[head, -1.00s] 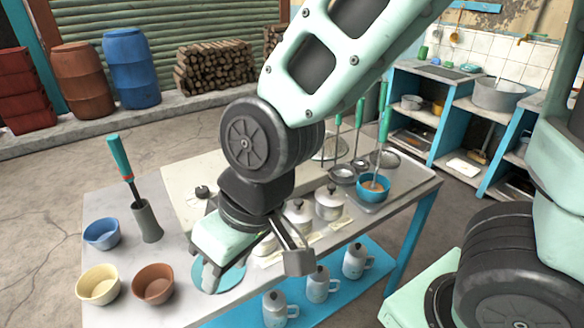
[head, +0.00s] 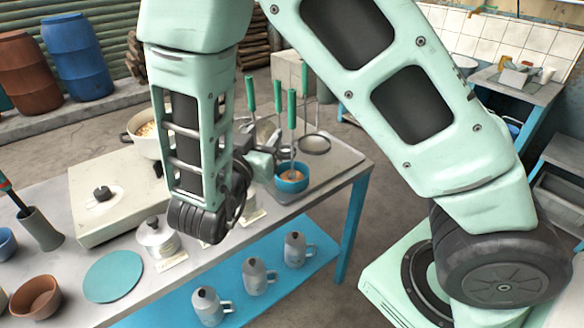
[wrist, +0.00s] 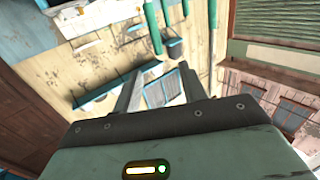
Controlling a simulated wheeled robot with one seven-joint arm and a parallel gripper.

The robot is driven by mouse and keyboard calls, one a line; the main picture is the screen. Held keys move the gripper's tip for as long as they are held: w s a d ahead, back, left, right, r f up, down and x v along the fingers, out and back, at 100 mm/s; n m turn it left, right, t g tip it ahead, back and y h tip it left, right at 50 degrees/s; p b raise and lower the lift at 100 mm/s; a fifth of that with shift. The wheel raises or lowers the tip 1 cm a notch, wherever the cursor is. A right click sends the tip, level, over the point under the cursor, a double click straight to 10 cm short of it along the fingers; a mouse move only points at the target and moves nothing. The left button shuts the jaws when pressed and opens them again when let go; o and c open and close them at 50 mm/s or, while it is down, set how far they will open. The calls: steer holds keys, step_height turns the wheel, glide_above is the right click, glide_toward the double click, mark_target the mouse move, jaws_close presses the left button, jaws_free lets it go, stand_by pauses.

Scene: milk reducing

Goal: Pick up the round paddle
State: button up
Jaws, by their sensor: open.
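Several upright tools with green handles (head: 278,97) stand at the right end of the table, with metal rings and round heads below. I cannot tell which is the round paddle. My gripper (head: 264,135) is partly hidden behind my arm, beside these tools and left of the blue bowl. In the wrist view my gripper (wrist: 160,85) has its two fingers apart, with nothing held between them. Green handles (wrist: 152,25) show beyond the fingertips, at the top of that view. A flat teal disc (head: 113,277) lies on the table at the lower left.
A blue bowl (head: 291,178) with brown contents stands near the tools. A lidded pot (head: 157,237), a white pan (head: 143,130) and a brown bowl (head: 36,297) are on the table. Several mugs (head: 258,275) stand on the blue lower shelf.

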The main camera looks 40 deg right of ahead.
mark_target(291, 103)
steer(key=p+x, duration=0.1)
steer(key=x, duration=0.4)
steer(key=p+x, duration=0.2)
steer(key=x, duration=0.3)
steer(key=p+x, duration=0.2)
steer(key=x, duration=0.4)
steer(key=shift+s+d, duration=0.35)
steer(key=shift+d, duration=0.05)
steer(key=shift+w+d, duration=0.25)
steer(key=shift+d, duration=0.05)
jaws_close()
